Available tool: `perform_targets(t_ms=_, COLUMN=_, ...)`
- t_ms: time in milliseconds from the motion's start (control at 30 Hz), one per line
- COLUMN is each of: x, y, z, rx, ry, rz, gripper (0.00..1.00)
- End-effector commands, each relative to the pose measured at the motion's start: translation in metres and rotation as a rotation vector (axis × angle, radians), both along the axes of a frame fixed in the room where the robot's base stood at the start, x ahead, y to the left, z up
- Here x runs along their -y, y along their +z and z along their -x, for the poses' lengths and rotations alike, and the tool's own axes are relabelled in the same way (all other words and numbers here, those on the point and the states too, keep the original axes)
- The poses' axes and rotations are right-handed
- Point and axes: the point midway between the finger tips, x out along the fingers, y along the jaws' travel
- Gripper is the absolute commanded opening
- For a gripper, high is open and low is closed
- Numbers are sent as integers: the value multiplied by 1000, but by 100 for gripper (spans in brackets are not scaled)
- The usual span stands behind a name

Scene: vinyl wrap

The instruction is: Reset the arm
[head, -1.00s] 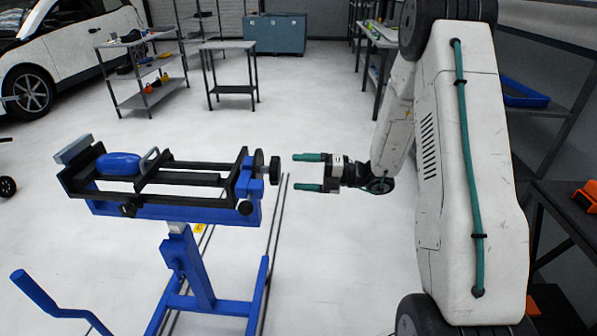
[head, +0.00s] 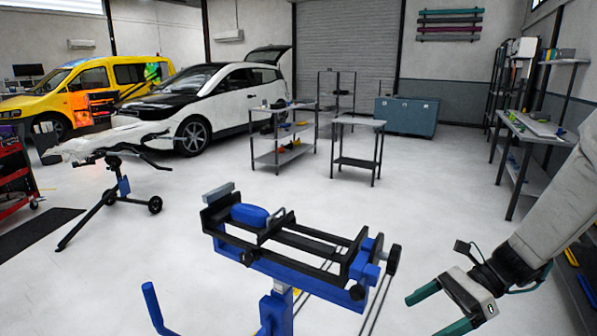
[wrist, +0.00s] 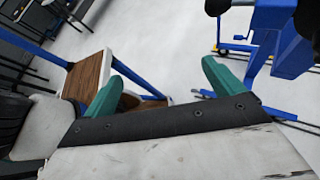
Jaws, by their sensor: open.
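My gripper (head: 437,311) is at the lower right of the head view, with its two green fingers apart and nothing between them. It points down and to the left, to the right of the blue and black clamping stand (head: 300,262) and apart from it. My white arm (head: 556,207) comes in from the right edge. In the wrist view the gripper (wrist: 165,85) also shows, its green fingers spread with bare floor and a wooden-topped piece between and beyond them.
A wooden-topped piece with a blue frame (wrist: 88,72) shows left in the wrist view. A grey shelf table (head: 525,135) stands behind my arm. A small table (head: 357,123) and a shelf cart (head: 283,130) stand further back.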

Motion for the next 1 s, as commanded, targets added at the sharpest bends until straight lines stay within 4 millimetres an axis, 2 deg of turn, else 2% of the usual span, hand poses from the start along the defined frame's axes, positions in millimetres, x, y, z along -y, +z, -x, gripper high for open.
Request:
perform_targets(t_ms=33, x=-4, y=12, z=16, rx=98, ry=113, rz=54, gripper=93)
perform_targets(t_ms=100, x=-5, y=23, z=37, rx=222, ry=272, rz=121, gripper=93)
perform_targets(t_ms=300, x=2, y=51, z=88, rx=525, ry=708, rz=288, gripper=93)
perform_targets(t_ms=600, x=21, y=93, z=140, rx=844, ry=1250, rz=534, gripper=93)
perform_targets(t_ms=800, x=24, y=120, z=163, rx=971, ry=1420, rz=697, gripper=93)
perform_targets(t_ms=1000, x=14, y=137, z=172, rx=1070, ry=1445, rz=761, gripper=93)
